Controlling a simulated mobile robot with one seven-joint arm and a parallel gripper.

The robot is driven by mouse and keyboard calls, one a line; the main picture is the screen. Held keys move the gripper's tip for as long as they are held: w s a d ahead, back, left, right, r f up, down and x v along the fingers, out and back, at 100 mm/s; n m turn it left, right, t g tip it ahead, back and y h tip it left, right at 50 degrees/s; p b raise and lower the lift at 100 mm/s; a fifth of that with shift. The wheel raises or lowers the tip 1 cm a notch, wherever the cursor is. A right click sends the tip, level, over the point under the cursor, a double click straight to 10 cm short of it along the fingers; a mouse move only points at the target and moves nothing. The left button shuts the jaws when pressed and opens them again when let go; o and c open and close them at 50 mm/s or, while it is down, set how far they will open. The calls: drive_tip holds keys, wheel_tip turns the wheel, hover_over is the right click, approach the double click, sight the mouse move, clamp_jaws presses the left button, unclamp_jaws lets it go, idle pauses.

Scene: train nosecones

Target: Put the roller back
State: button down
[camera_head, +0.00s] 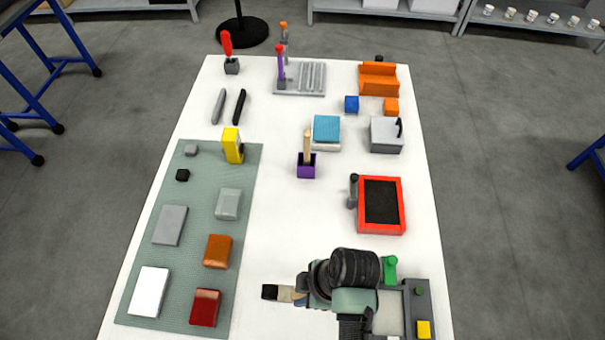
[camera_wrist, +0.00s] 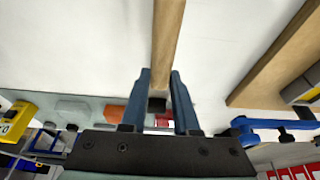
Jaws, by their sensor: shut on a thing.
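My gripper (camera_wrist: 160,85) has blue fingers and is shut on a pale wooden handle (camera_wrist: 167,40). A small black piece (camera_wrist: 157,105) shows between the fingers at its far end. In the head view the black end (camera_head: 270,292) and pale wood (camera_head: 287,294) stick out to the left of my wrist, above the white table's front part. I take this to be the roller; its full shape cannot be told. A red-framed tray with a black inside (camera_head: 382,201) lies right of centre, beyond my arm. A dark grey piece (camera_head: 352,190) stands at its left side.
A purple holder (camera_head: 306,170) with a wooden stick stands mid-table. A green mat (camera_head: 190,266) with several blocks covers the left side. A grey fixture with a yellow block (camera_head: 424,329) is at front right.

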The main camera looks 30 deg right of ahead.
drive_tip(key=shift+f, duration=2.1)
drive_tip(key=shift+f, duration=0.1)
drive_tip(key=c, duration=0.7)
unclamp_jaws()
drive_tip(key=shift+o, duration=0.2)
drive_tip(key=v, duration=1.2)
drive_tip(key=shift+a, duration=0.1)
